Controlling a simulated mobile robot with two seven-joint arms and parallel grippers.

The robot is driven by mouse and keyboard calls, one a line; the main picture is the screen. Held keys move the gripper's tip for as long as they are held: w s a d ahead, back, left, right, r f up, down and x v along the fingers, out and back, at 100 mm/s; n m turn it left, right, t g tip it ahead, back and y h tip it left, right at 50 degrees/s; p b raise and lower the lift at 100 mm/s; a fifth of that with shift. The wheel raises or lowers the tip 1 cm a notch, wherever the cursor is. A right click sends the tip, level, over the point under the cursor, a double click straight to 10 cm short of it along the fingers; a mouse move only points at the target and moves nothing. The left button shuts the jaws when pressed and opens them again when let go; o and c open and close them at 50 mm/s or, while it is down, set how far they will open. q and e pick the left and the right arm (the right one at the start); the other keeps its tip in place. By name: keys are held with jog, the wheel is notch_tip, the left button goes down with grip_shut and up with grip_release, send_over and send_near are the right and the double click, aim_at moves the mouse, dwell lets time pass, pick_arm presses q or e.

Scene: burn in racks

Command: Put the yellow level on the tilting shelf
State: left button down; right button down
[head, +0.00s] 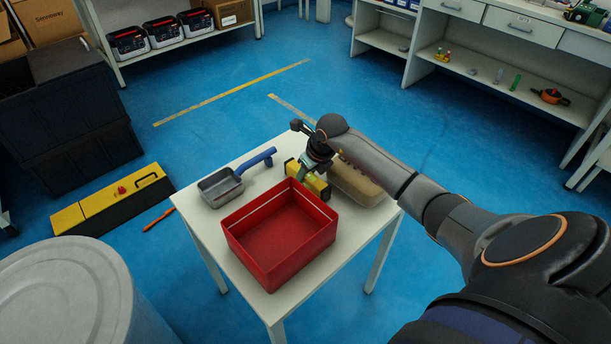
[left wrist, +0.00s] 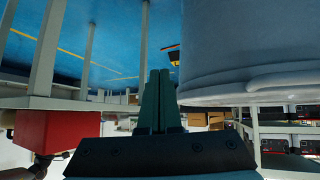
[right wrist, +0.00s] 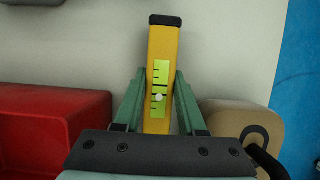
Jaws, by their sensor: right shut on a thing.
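The yellow level (head: 318,187) is at the back side of the red bin on the white table, partly covered by my right gripper (head: 307,170). In the right wrist view the level (right wrist: 161,52), with its yellow-green vial and black end cap, lies between the two green fingers (right wrist: 158,108), which are shut on it. I cannot tell whether it touches the table. My left gripper (left wrist: 157,98) shows only in the left wrist view, fingers together and empty, away from the level. I cannot tell which shelf is the tilting one.
The white table (head: 192,208) also holds the red bin (head: 262,262), a grey scoop with blue handle (head: 220,187) and a tan case (head: 357,184). A grey drum (head: 65,300) stands at lower left. Shelves with black-red boxes (head: 163,32) and a workbench (head: 480,75) stand behind open blue floor.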

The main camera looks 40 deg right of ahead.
jog(key=shift+f, duration=0.15)
jog(key=shift+c, duration=2.4)
grip_release()
